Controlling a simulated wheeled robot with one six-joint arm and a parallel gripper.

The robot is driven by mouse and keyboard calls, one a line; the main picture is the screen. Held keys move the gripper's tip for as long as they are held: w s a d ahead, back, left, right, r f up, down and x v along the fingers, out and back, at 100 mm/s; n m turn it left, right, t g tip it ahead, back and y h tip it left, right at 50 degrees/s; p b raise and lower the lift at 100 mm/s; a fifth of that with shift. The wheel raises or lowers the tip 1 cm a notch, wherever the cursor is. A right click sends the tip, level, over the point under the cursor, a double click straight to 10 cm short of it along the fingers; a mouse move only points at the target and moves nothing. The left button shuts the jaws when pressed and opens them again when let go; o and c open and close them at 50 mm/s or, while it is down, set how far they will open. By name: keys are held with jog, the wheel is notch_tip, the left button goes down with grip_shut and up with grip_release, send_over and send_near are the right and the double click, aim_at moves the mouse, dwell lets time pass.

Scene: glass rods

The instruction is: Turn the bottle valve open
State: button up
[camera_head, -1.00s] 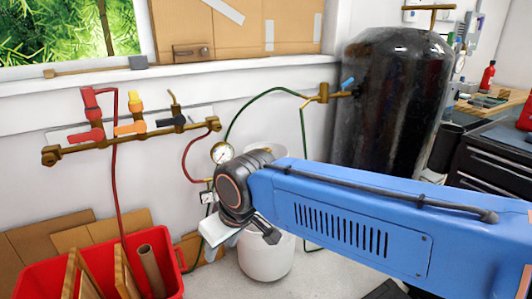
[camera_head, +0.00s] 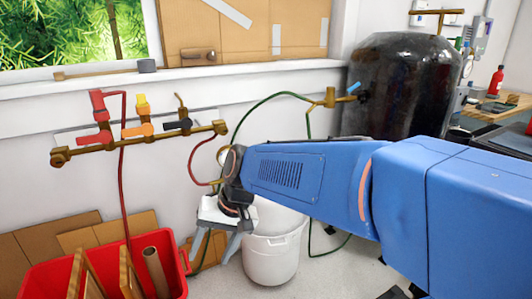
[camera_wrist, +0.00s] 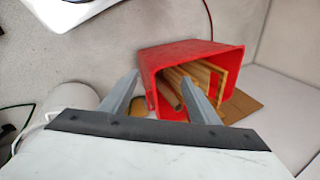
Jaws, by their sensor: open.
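A large black bottle (camera_head: 400,75) stands against the wall at the back right. A brass fitting (camera_head: 329,98) joins its side, with a small blue lever (camera_head: 354,87) next to the tank. A brass manifold (camera_head: 140,140) on the left wall carries a red valve (camera_head: 98,135), an orange valve (camera_head: 140,129) and a black-handled valve (camera_head: 178,125). My gripper (camera_head: 211,257) is open and empty. It hangs fingers down in front of the wall, below the manifold and well apart from the blue lever. Its spread fingers (camera_wrist: 160,78) also show in the wrist view.
A red bin (camera_head: 168,245) with wooden pieces stands at the lower left. It also shows beyond my fingers in the wrist view (camera_wrist: 190,55). A white bucket (camera_head: 272,258) stands beside my gripper. Green hose (camera_head: 255,108) and red hose (camera_head: 192,160) hang along the wall.

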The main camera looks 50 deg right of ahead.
jog(key=w+d+r+m+t+y, duration=0.3)
jog(key=w+d+m+t, duration=0.5)
jog(key=w+d+m, duration=0.8)
jog(key=s+d+f+m+t+h, duration=0.1)
jog(key=s+d+m+t+h, duration=0.35)
jog(key=d, duration=1.05)
jog(key=d+f+m+t+h, duration=0.2)
jog(key=d+m+h, duration=0.3)
jog(key=d+m, duration=0.8)
jog(key=w+d+n, duration=0.1)
jog(key=w+d, duration=0.1)
jog(key=w, duration=0.6)
jog(key=w+d+n, duration=0.2)
jog(key=w, duration=0.7)
jog(key=shift+w+d+r, duration=0.15)
jog(key=shift+d+r, duration=0.1)
jog(key=shift+y, duration=0.25)
